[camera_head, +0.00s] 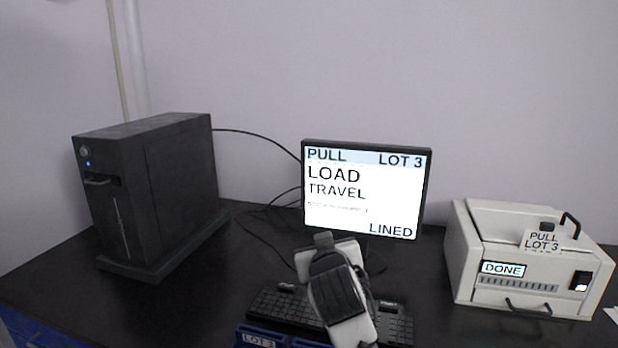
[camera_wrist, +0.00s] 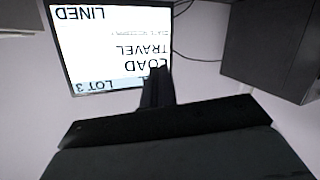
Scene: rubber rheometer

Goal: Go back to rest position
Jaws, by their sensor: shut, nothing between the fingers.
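My gripper, on its white and black wrist, is raised in front of the keyboard in the head view; its fingertips are hidden there behind the wrist. In the wrist view my gripper (camera_wrist: 157,85) shows as dark fingers held together with nothing between them. The fingers overlap the lower part of the monitor picture, which appears upside down there. The monitor (camera_head: 365,190) stands behind my arm and reads PULL, LOT 3, LOAD, TRAVEL, LINED.
A black computer tower (camera_head: 150,195) stands at the left. A cream instrument (camera_head: 525,260) at the right shows DONE and bears a PULL LOT 3 label. The keyboard (camera_head: 270,306) and a blue LOT 3 bin (camera_head: 258,341) lie by my arm. The black tabletop (camera_head: 180,305) is clear at front left.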

